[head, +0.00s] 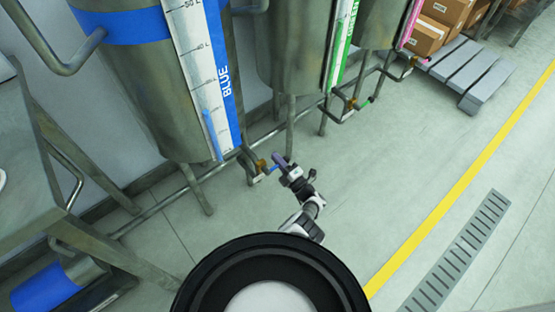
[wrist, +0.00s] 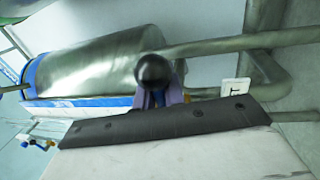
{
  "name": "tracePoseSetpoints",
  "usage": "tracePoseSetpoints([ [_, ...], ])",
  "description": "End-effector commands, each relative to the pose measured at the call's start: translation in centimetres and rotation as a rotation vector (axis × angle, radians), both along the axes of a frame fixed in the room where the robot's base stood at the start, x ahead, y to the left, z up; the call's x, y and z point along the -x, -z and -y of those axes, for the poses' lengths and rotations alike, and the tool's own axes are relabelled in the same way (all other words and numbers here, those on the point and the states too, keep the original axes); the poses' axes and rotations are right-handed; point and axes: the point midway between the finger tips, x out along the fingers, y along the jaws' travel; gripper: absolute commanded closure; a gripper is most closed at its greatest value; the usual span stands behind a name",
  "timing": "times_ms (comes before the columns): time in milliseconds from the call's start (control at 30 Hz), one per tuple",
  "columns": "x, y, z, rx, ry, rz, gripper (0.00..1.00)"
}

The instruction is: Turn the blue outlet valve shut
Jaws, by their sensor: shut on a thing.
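The blue drum (head: 135,75) is a steel tank with a blue band and a scale strip marked BLUE. Its brass outlet valve (head: 261,165) sits low on the pipe below it, with a blue handle (head: 272,169). My gripper (head: 281,160), with purple fingers, is at this handle from the right. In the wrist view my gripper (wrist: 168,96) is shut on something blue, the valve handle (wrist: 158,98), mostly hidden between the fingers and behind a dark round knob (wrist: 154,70). The handle's exact angle is hard to tell.
A green-marked drum (head: 292,50) and a pink-marked one (head: 380,22) stand further right with similar valves. A metal bench (head: 30,190) is at the left. Tank legs and a low pipe (head: 160,215) run near the valve. The floor right of my arm is clear.

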Motion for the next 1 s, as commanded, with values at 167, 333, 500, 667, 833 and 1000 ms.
tracePoseSetpoints([
  [167,-0.7,-0.5,0.7,-0.003,0.018,0.003,1.0],
  [333,-0.7,-0.5,0.7,-0.003,0.019,0.004,1.0],
  [500,-0.7,-0.5,0.8,-0.002,0.02,0.005,0.73],
  [667,-0.5,-0.4,0.5,-0.002,0.015,0.002,0.64],
  [833,-0.4,-0.2,0.4,-0.003,0.011,0.0,0.64],
  [1000,0.7,0.0,1.1,-0.003,0.012,-0.002,0.64],
])
